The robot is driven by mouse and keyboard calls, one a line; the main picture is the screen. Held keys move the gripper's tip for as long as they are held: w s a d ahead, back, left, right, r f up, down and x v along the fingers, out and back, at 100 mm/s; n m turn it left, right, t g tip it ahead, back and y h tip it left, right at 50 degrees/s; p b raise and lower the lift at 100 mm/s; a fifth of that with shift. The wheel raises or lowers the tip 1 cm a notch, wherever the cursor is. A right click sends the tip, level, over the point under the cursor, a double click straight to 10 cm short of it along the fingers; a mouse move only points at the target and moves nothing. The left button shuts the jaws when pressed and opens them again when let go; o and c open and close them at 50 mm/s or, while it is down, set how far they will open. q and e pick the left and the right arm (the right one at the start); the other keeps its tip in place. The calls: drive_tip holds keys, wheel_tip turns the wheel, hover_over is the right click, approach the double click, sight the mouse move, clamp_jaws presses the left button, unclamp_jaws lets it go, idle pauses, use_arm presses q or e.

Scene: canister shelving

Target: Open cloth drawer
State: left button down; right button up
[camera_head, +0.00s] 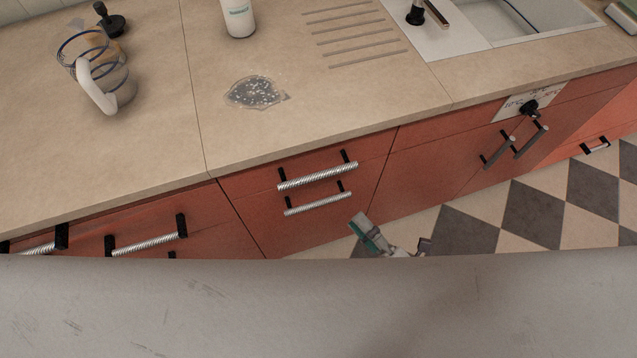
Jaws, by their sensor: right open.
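A red drawer unit in the middle has an upper drawer with a ribbed silver handle (318,176) and a lower ribbed handle (318,203) close beneath it. Both fronts look closed. No marking shows which is the cloth drawer. My right gripper (393,240) is low in front of the cabinets, right of and below these handles. It is open, apart from the handles, and touches nothing that I can see. Its lower part is hidden behind the grey surface in the foreground. My left gripper is not in view.
More drawer handles (146,243) are at the lower left. Cabinet handles (498,152) are on the right, near a black knob (530,107). The beige countertop (160,130) holds a jug (100,85) and a white bottle (239,18). The checkered floor (540,215) is clear.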

sight(317, 174)
drive_tip(key=shift+n, duration=0.3)
drive_tip(key=shift+s+r+p+x, duration=0.15)
drive_tip(key=shift+p+x, duration=0.35)
drive_tip(key=shift+x, duration=1.85)
drive_tip(key=shift+r+p+x, duration=0.25)
drive_tip(key=shift+p+x, duration=0.2)
drive_tip(key=shift+x, duration=1.9)
drive_tip(key=shift+s+r+p+x, duration=0.15)
drive_tip(key=shift+p+x, duration=0.35)
drive_tip(key=shift+x, duration=1.8)
drive_tip(key=shift+a, duration=0.15)
clamp_jaws()
